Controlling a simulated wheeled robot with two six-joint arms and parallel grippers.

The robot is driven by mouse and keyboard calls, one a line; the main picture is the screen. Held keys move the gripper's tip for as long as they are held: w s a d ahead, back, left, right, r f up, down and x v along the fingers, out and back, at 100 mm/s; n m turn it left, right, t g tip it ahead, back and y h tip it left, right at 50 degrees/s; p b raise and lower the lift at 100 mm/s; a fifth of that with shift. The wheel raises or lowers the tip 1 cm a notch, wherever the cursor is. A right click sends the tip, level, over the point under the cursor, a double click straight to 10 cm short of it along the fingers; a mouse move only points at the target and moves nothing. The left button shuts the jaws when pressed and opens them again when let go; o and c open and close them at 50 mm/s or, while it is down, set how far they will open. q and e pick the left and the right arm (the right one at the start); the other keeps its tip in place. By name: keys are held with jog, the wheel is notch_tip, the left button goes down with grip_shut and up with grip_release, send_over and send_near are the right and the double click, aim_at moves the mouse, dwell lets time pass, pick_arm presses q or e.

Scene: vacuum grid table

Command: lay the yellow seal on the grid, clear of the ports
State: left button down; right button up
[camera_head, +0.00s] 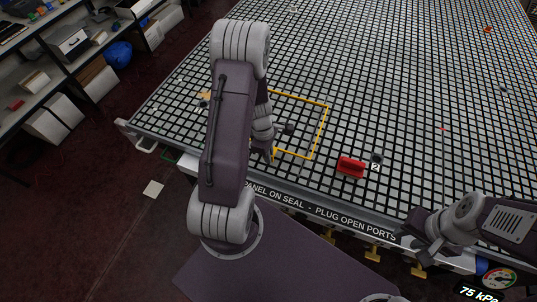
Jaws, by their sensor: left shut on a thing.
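The yellow seal (320,128) is a thin square-cornered loop at the near left of the grid table (400,95). Its left part is hidden behind my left arm. My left gripper (270,155) points down at the seal's near side and is shut on the seal. I cannot tell whether the seal touches the grid everywhere. A dark round port (377,158) with a label "2" lies to the right, outside the loop. A dark knob-like shape (288,128) shows within the loop's outline. My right gripper (416,222) is at the table's near right edge, its jaws unclear.
A red block with a handle (351,167) sits on the grid between the seal and the labelled port. A small yellow-orange patch (204,95) shows left of my arm. Shelves (75,60) stand at the far left. The far grid is mostly clear.

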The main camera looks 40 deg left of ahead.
pick_arm(q)
jog(key=shift+f+b, duration=0.3)
jog(key=shift+f, duration=0.2)
jog(key=c, duration=1.5)
grip_release()
jog(key=shift+o, duration=0.2)
jog(key=r, duration=0.3)
jog(key=r+p, duration=0.1)
jog(key=r, duration=0.2)
jog(key=a+r, duration=0.1)
jog(key=r, duration=0.2)
jog(key=shift+s, duration=0.2)
